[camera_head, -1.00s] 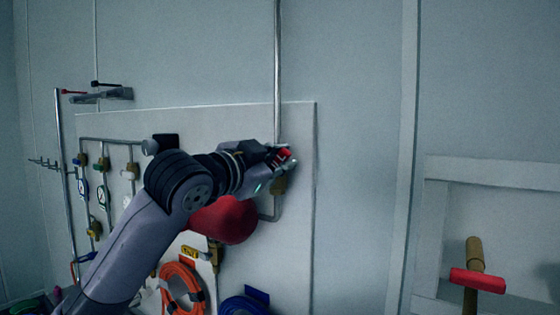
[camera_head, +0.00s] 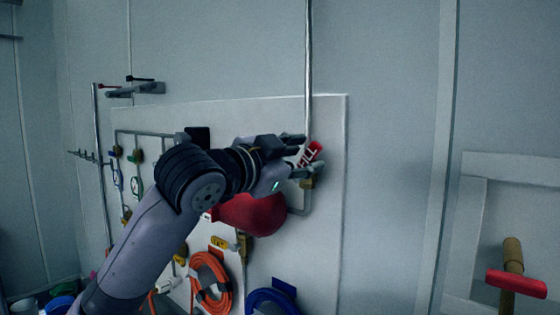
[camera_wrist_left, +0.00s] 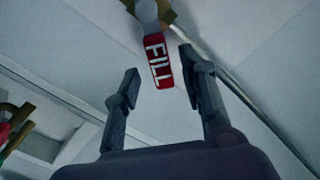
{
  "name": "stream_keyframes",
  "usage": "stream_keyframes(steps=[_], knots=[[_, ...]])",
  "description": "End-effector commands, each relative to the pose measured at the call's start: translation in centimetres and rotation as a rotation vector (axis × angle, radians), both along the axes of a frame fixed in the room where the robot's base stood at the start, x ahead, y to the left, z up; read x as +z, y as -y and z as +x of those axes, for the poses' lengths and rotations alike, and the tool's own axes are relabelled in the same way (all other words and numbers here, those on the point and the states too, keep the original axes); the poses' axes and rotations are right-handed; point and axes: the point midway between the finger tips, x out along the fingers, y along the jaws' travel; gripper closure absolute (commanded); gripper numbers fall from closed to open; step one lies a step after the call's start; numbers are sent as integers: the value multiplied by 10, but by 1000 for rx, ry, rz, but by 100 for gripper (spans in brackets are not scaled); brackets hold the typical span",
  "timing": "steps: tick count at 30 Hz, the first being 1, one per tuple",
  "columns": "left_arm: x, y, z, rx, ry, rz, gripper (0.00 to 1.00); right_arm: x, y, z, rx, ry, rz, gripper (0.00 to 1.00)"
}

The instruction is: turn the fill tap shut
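The fill tap has a red handle (camera_head: 313,152) marked FILL in white, on a brass valve body (camera_head: 307,183) at the lower end of the vertical pipe. In the left wrist view the red handle (camera_wrist_left: 158,62) hangs from the brass body (camera_wrist_left: 150,12) between the two finger lines, nearer the right finger. My left gripper (camera_head: 308,155) is at the tap in the head view, its fingers around the handle. In the left wrist view the left gripper (camera_wrist_left: 158,88) is open, with a gap between the left finger and the handle. My right gripper is not in view.
A red rounded vessel (camera_head: 252,214) sits on the panel just below my left wrist. The vertical pipe (camera_head: 309,60) runs up beside the tap. An orange hose coil (camera_head: 211,283) and a blue coil (camera_head: 272,299) hang lower.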

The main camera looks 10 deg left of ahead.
Motion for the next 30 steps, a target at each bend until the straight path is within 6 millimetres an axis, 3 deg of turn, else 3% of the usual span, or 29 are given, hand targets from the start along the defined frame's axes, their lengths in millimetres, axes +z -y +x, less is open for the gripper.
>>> stream_keyframes(steps=[6,13,24,27,30], knots=[[0,-28,-40,1,3,1,62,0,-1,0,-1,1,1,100],[0,-45,-66,1,2,-1,62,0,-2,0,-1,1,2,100],[0,-48,-71,1,-1,0,62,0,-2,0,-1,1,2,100],[-2,-48,-70,2,-6,-11,69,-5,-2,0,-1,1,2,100],[-8,-46,-66,8,-39,-71,76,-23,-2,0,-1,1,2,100]])
